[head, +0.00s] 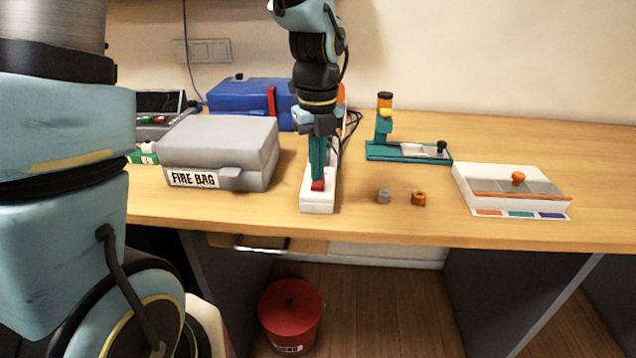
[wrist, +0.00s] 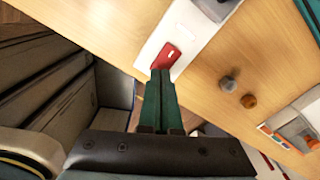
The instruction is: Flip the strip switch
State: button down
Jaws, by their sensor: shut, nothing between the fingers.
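The white power strip (head: 318,204) lies on the table, its near end towards the front edge. It also shows in the wrist view (wrist: 157,38). The red strip switch (head: 318,185) sits near the strip's near end, and in the wrist view the red switch (wrist: 166,56) is right at the fingertips. My gripper (head: 318,178) points down over the strip with its teal fingers together and empty. In the wrist view the fingertips (wrist: 160,73) meet the near edge of the switch. I cannot tell whether they touch it or which way the switch is tipped.
A grey fire bag (head: 222,145) stands left of the strip, with a blue case (head: 240,98) behind. Grey (head: 383,196) and orange (head: 418,198) small parts lie to the right. Further right are a teal stand (head: 400,152) and a white divided tray (head: 480,190). A red bin (head: 290,315) stands on the floor.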

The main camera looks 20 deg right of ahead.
aim_at(317, 185)
jog(key=shift+f+b, duration=0.4)
jog(key=shift+f, duration=0.4)
dwell(0.4)
notch_tip(317, 185, up, 7)
jog(key=p, duration=0.7)
jog(key=shift+r, duration=0.1)
jog(key=shift+a, duration=0.1)
jog(key=w+a+n+t, duration=0.1)
jog(key=a+n, duration=2.4)
jog(key=n, duration=0.8)
jog(key=shift+w+n+t, duration=0.15)
jog(key=shift+n+t, duration=0.15)
jog(key=shift+n, duration=0.1)
